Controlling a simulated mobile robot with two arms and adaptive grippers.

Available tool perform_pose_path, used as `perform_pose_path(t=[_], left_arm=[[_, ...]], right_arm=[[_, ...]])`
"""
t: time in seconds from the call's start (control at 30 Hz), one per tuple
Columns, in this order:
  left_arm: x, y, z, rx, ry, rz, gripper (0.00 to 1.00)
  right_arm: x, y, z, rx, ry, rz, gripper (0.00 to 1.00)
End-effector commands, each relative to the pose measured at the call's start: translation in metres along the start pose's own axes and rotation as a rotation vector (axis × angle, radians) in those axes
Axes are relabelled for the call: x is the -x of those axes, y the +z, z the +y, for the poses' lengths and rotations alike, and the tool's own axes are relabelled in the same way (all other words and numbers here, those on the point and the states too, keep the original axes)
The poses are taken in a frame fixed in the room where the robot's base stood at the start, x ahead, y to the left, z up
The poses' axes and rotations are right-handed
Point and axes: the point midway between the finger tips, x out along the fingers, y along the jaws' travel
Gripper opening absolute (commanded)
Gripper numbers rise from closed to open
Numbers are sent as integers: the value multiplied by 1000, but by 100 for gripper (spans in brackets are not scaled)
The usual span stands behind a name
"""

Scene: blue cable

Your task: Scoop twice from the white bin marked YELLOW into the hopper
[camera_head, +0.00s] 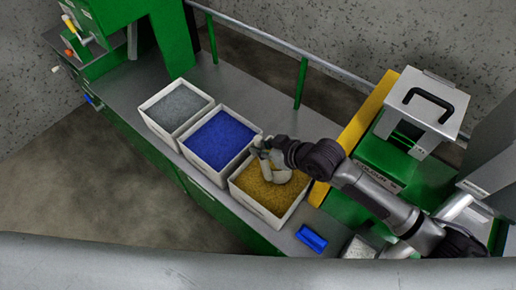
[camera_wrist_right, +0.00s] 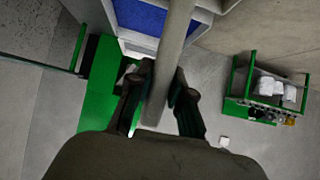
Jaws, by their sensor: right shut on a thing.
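The white bin with yellow granules (camera_head: 246,194) is the nearest of three bins in a row in the head view; I cannot read its marking. My right gripper (camera_head: 262,150) is at this bin's far left corner, over the rim. It is shut on the pale handle of a scoop (camera_head: 276,173), whose pale body shows over the yellow granules. The handle (camera_wrist_right: 172,62) runs between both fingers in the right wrist view. I cannot tell whether the scoop holds granules. A metal box with a black handle (camera_head: 420,108), perhaps the hopper, stands on the green machine. My left gripper is not visible.
A bin of blue granules (camera_head: 220,138) and a bin of grey granules (camera_head: 178,106) stand beside the yellow one. A yellow bar (camera_head: 360,124) edges the green machine at right. A small blue object (camera_head: 311,238) lies on the bench. A rail (camera_head: 290,50) runs behind.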

Motion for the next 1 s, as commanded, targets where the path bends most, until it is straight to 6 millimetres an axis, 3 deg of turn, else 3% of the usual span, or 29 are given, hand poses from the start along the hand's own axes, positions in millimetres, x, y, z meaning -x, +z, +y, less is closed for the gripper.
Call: perform_pose_path(t=[0.37, 1.0], left_arm=[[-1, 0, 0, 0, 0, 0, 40], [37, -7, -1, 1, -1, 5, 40]], right_arm=[[35, -17, 0, 2, 1, 101, 0], [87, -56, 1, 1, 1, 202, 0]])
